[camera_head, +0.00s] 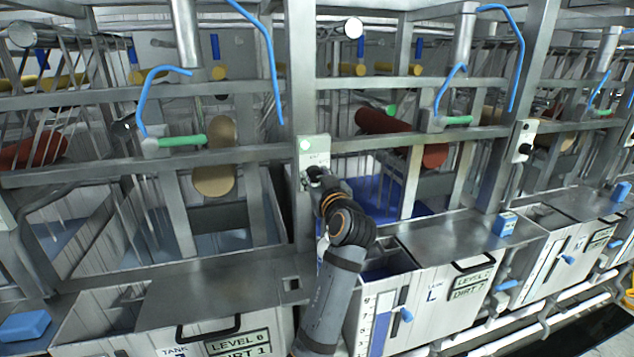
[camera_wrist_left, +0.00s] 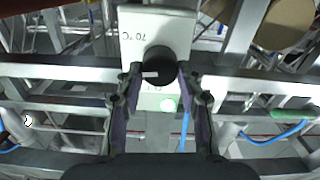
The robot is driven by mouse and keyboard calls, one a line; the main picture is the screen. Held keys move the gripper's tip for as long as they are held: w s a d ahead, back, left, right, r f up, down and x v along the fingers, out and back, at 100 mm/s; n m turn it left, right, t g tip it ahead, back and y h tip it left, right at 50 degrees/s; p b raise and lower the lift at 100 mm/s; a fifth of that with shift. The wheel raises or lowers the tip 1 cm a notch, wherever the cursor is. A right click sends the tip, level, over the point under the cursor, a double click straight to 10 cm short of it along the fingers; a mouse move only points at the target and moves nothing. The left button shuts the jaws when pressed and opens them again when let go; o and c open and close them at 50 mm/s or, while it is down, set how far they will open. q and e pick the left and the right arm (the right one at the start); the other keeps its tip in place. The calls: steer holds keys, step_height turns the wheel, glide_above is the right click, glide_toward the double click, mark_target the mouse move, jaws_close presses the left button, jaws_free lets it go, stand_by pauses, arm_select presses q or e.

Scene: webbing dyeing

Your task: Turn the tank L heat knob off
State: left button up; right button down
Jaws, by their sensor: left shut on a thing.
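The heat knob (camera_wrist_left: 158,62) is a round black knob with a white pointer mark, on a pale control box (camera_wrist_left: 180,22) marked 70 °C. The box also shows in the head view (camera_head: 313,146), fixed to a steel post above the left side of tank L (camera_head: 420,318). My left gripper (camera_wrist_left: 159,72) has a finger on each side of the knob and is shut on it. In the head view my left gripper (camera_head: 315,180) reaches the box from below and mostly hides the knob. My right gripper is not in view.
A neighbouring tank (camera_head: 225,342) with a black handle stands at the left. Another control box (camera_head: 523,141) with a black knob is on a post at the right. Steel rails, rollers and blue hooked levers (camera_head: 268,60) surround my left arm.

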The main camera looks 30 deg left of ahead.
arm_select(q)
steer(key=n+b, duration=0.3)
steer(key=b, duration=0.2)
steer(key=n+b, duration=0.4)
steer(key=b, duration=0.1)
steer(key=n+b, duration=0.4)
steer(key=b, duration=0.1)
steer(key=shift+s+a+f, duration=0.1)
steer(key=shift+f, duration=0.3)
steer(key=n+b, duration=0.2)
steer(key=n, duration=0.1)
steer(key=shift+r+n+b, duration=0.2)
steer(key=shift+n+b, duration=0.9)
steer(key=shift+n, duration=0.3)
steer(key=shift+r, duration=0.1)
steer(key=o, duration=0.9)
steer(key=shift+o, duration=1.3)
steer(key=shift+a, duration=0.1)
